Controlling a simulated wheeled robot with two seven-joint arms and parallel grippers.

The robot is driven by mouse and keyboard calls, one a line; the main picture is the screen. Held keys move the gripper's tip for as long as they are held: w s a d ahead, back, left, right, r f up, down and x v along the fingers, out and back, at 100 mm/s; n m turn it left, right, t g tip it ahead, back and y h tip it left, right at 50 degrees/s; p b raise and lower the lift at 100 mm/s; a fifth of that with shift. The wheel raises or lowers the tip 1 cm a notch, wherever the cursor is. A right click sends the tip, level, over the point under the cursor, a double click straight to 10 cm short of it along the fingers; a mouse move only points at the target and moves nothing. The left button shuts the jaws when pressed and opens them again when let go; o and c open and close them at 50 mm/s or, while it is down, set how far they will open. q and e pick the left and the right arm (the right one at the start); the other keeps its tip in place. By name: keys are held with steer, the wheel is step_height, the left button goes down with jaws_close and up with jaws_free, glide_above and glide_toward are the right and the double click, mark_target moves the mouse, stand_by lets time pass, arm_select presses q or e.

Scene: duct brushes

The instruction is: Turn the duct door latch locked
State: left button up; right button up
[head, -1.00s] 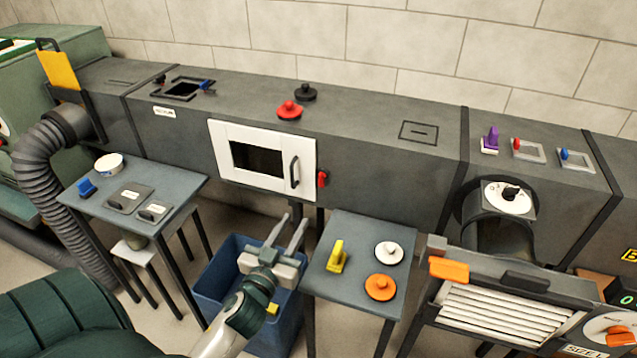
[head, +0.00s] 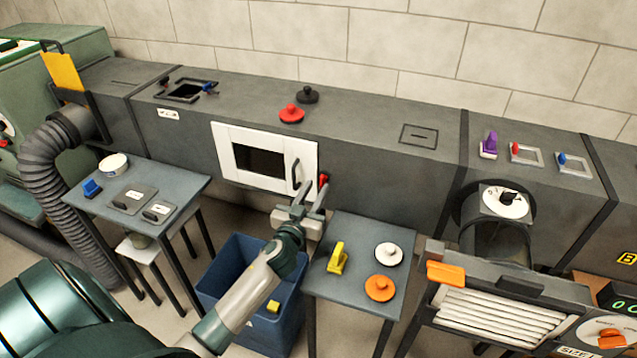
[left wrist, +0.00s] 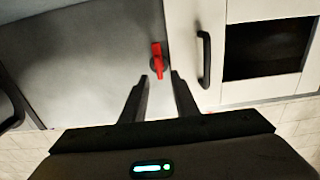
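The white duct door (head: 230,166) with its dark window and black handle (head: 296,174) is set flush in the front of the grey duct and looks closed. The red latch (head: 323,180) sits on the duct just right of the door. It also shows in the left wrist view (left wrist: 157,60), its red lever standing up and down in that picture. My left gripper (head: 311,190) is just below and in front of the latch. In the left wrist view its fingers (left wrist: 160,78) are apart, with the latch just beyond the tips and nothing between them. My right gripper is out of view.
A small table (head: 350,226) with a yellow brush, a white disc and an orange disc stands right of my left arm. A blue bin (head: 215,285) is below the arm. Another table (head: 190,180) stands at the left. Red and black knobs sit on the duct top.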

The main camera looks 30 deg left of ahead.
mark_target(322, 183)
arm_select(q)
steer(key=x, duration=0.2)
steer(key=shift+w, duration=0.4)
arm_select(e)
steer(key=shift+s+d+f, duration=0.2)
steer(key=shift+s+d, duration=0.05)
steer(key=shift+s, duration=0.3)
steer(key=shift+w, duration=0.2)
arm_select(q)
jaws_close()
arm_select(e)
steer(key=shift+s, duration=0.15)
